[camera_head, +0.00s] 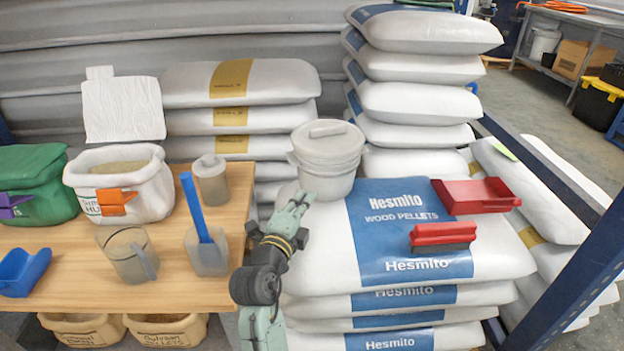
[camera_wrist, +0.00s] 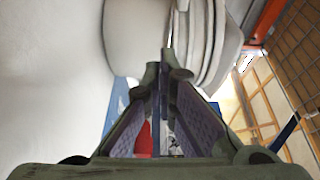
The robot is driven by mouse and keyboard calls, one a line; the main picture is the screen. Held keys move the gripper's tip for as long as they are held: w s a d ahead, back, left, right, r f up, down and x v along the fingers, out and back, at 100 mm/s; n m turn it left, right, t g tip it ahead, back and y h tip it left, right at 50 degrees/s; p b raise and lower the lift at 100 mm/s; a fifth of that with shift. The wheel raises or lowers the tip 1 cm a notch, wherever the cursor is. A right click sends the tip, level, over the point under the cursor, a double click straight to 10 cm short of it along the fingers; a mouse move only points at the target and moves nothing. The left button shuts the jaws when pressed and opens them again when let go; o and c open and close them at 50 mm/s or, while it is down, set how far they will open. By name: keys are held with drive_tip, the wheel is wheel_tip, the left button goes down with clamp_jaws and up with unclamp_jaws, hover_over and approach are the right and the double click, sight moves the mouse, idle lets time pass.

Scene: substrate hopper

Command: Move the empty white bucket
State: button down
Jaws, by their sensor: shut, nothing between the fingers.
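The white bucket (camera_head: 327,165) stands upright on the top pellet sack in the head view, with a pale bar across its top. I cannot see inside it. My gripper (camera_head: 302,200) is at the bucket's lower left, close to its base and in front of it; I cannot tell whether they touch. In the wrist view my gripper (camera_wrist: 166,72) has its fingertips together, with nothing held between them. A rounded pale shape lies just beyond the tips there; I cannot tell whether it is the bucket.
A red dustpan (camera_head: 475,195) and red brush (camera_head: 442,237) lie on the Hesmito sack (camera_head: 330,245), right of the bucket. White sacks (camera_head: 420,100) are stacked behind. The wooden table (camera_head: 75,290) at left holds jugs, scoops and bags. A blue rail (camera_head: 570,285) runs along the right.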

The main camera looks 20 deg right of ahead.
sight(316, 178)
drive_tip(key=p+x, duration=0.1)
drive_tip(key=x, duration=0.3)
drive_tip(key=shift+w+d+r, duration=0.15)
drive_tip(key=shift+w+d, duration=0.05)
drive_tip(key=shift+w, duration=0.1)
drive_tip(key=shift+w+d+p, duration=0.45)
drive_tip(key=shift+w, duration=0.15)
